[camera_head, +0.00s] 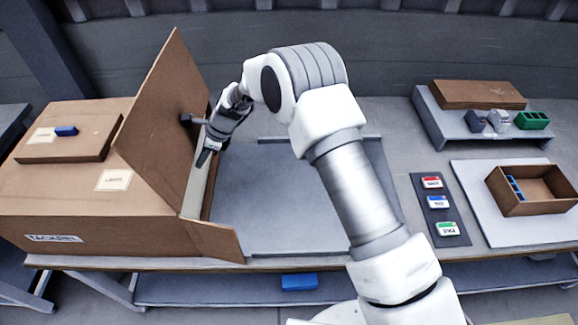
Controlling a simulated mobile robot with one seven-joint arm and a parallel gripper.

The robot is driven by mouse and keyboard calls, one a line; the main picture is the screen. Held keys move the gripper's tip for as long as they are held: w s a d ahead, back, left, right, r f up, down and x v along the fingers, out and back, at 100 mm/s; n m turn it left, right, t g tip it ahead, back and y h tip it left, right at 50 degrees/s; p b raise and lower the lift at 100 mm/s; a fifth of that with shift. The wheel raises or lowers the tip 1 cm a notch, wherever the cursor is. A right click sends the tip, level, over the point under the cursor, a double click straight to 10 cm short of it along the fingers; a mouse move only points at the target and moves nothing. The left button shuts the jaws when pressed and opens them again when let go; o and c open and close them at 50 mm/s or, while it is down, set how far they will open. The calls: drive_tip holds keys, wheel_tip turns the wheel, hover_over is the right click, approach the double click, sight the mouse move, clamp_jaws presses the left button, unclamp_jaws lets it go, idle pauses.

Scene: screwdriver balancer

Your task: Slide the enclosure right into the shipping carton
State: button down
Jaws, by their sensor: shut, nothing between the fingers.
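The shipping carton (140,215) is a large brown box at the left, its mouth facing right, with one tall flap (165,110) standing up and a lower flap (215,238) folded out at the front. A pale grey upright face (194,185), seemingly the enclosure's end, shows in the carton's mouth; the rest is hidden inside the carton. My gripper (204,157) is shut and empty, pointing down at the mouth, beside or against the upper part of that face. I cannot tell whether it touches. A small dark knob-like part (188,120) shows just above-left of the gripper.
A bare grey plate (285,210) lies right of the mouth. A dark strip with red, blue and green labelled items (437,207), an open brown tray (530,188) and a raised shelf (480,125) stand at the right.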

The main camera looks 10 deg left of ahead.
drive_tip(key=shift+s+a+r, duration=0.2)
drive_tip(key=shift+a, duration=0.1)
